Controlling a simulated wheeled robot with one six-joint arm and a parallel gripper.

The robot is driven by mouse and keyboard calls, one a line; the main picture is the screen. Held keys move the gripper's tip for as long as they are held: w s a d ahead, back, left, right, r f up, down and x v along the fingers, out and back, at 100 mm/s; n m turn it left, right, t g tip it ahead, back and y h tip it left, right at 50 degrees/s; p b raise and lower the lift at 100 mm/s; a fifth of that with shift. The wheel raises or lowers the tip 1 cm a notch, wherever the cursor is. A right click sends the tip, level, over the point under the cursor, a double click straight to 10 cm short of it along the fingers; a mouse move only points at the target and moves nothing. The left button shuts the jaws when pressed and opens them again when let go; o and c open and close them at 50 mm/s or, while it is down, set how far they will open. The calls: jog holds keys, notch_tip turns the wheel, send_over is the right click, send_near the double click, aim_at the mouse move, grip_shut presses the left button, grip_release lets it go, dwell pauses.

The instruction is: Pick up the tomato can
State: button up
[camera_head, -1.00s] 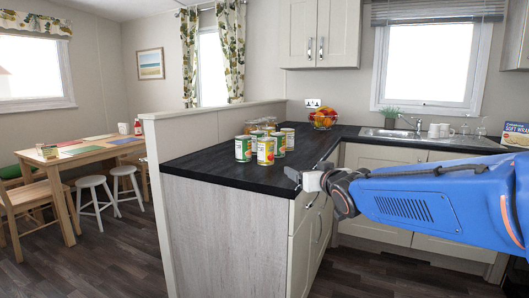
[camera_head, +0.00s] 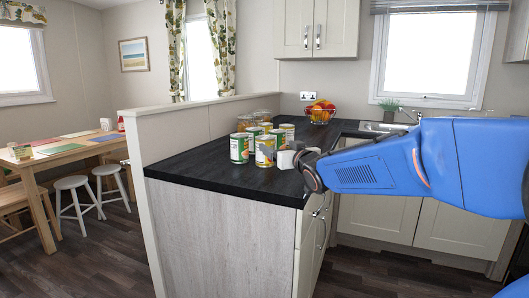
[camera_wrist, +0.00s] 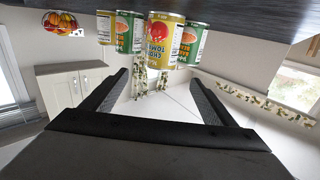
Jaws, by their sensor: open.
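The tomato can is yellow with a red tomato on its label; in the head view the tomato can (camera_head: 264,151) stands upright at the front of a cluster on the dark counter (camera_head: 215,174). My gripper (camera_head: 284,158) is just right of it, low over the counter. In the wrist view, which is upside down, the tomato can (camera_wrist: 160,42) shows ahead, in line with the gap between the open fingers of my gripper (camera_wrist: 160,78). The jaws are empty, and the can appears to be beyond the fingertips.
Green-labelled cans stand close on both sides: one at left (camera_head: 240,149), another at right (camera_wrist: 190,44). Several more cans and jars are behind. A fruit bowl (camera_head: 321,112) sits farther back. A low partition wall (camera_head: 190,128) borders the counter's left side.

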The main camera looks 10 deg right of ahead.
aim_at(265, 137)
jog(key=w, duration=0.4)
jog(key=w+a, duration=0.1)
jog(key=w, duration=0.3)
jog(key=w+a, duration=0.1)
jog(key=w, duration=0.3)
jog(key=shift+w, duration=0.35)
jog(key=c, duration=1.5)
